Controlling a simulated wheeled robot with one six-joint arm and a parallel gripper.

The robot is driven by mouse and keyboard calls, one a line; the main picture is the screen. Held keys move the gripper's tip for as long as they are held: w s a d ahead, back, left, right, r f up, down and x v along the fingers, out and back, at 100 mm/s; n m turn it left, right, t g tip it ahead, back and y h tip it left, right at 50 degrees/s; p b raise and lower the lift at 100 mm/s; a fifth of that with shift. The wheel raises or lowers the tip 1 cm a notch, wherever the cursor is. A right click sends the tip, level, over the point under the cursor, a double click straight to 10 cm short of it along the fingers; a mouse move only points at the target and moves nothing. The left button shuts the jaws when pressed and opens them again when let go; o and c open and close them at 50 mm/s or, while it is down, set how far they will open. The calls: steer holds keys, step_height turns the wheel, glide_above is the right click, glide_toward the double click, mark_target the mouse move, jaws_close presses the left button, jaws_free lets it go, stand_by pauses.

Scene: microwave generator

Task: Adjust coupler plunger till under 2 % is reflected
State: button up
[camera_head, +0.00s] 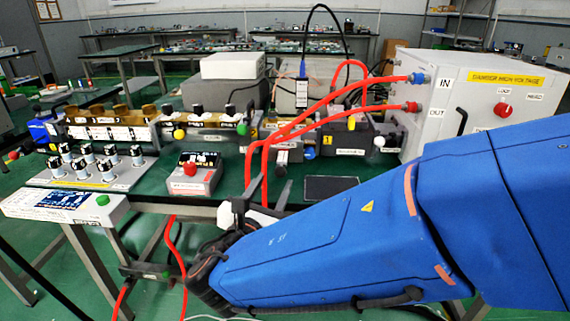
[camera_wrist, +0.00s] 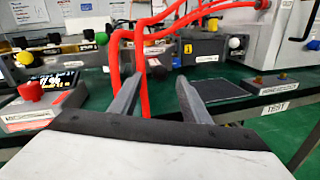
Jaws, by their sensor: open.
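My gripper (camera_wrist: 157,84) is open and empty, its two grey fingers spread above the front of the green bench; it also shows in the head view (camera_head: 267,186). A row of grey metal waveguide units (camera_head: 213,133) stands on the bench beyond it, with coloured knobs: yellow (camera_head: 180,134), green (camera_head: 241,129), blue (camera_head: 309,154) and white (camera_head: 379,141). I cannot tell which knob is the coupler plunger. My fingers touch no knob.
Red hoses (camera_head: 310,110) loop down over the bench close to my fingers. A white high-voltage cabinet (camera_head: 470,95) stands at right. A dark flat panel (camera_head: 331,188) lies right of my gripper. A sloped panel with several black-topped pieces (camera_head: 95,168) is at left.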

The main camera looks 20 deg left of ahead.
steer(key=w, duration=1)
steer(key=shift+w+a, duration=0.15)
steer(key=shift+a, duration=0.05)
jaws_close()
